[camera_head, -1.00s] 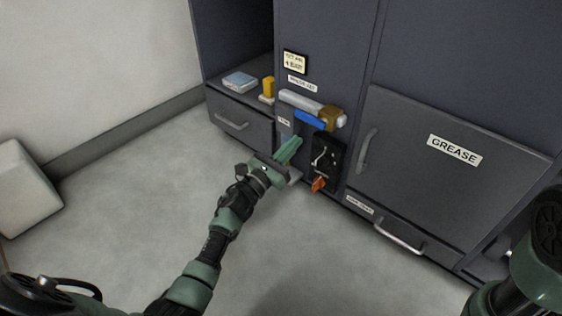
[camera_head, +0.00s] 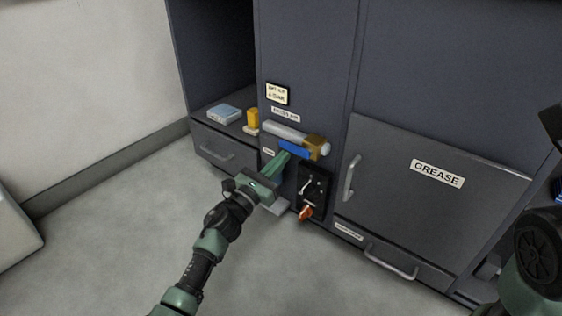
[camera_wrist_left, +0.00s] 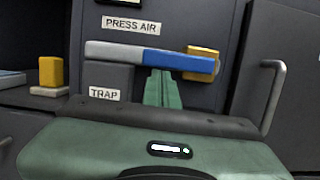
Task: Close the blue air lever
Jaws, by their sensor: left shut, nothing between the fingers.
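The blue air lever (camera_head: 296,150) sits on a grey pipe with a brass valve body (camera_head: 316,146) at its right end, under a "PRESS AIR" label. In the left wrist view the blue lever (camera_wrist_left: 178,61) lies nearly level along the pipe. My left gripper (camera_head: 280,160) is shut and empty, with its green fingertips just below the lever. In the left wrist view the fingertips (camera_wrist_left: 161,88) reach up to the lever's lower edge; whether they touch it I cannot tell. My right gripper is not in view; only part of my right arm shows at the right edge.
A black panel with an orange-red handle (camera_head: 305,212) is right of my left gripper. A "GREASE" cabinet door (camera_head: 430,210) with a handle stands further right. A yellow block (camera_head: 253,118) and a blue box (camera_head: 224,114) lie on the shelf at left. The floor in front is clear.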

